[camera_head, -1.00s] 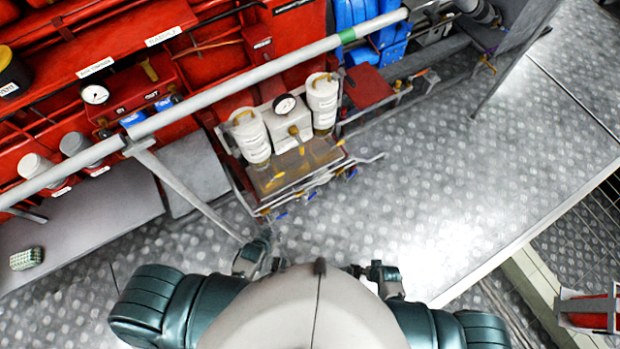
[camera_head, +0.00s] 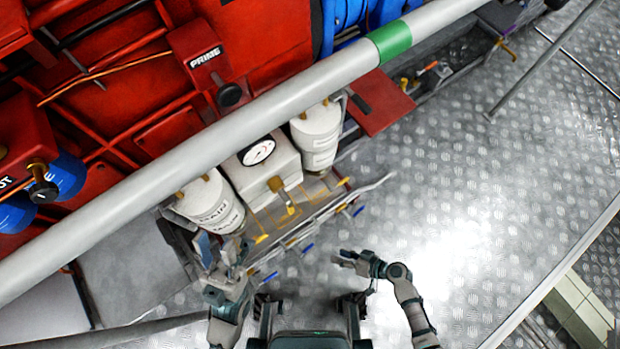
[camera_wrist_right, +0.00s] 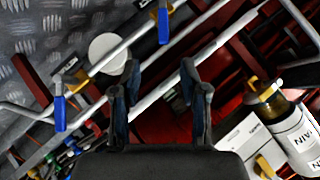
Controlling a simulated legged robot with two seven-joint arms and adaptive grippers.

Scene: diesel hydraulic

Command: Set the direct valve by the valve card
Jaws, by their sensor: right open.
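Several blue-handled valve levers, such as this one (camera_head: 307,249), line the front edge of the white-canister rack in the head view. Two blue levers show in the right wrist view, one at left (camera_wrist_right: 60,112) and one at top (camera_wrist_right: 164,25). I cannot tell which is the direct valve, and no valve card is readable. My left gripper (camera_head: 222,258) is at the rack's left front corner; its fingers are too unclear to judge. My right gripper (camera_head: 345,260) is over the floor, right of the levers. In its wrist view the fingers (camera_wrist_right: 160,95) are apart, with nothing between them.
A white box with a gauge (camera_head: 258,153) stands between two white canisters (camera_head: 316,135). A thick grey pipe with a green band (camera_head: 390,42) crosses above the rack. Red machinery (camera_head: 262,50) fills the upper left. The metal floor (camera_head: 480,200) at right is clear.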

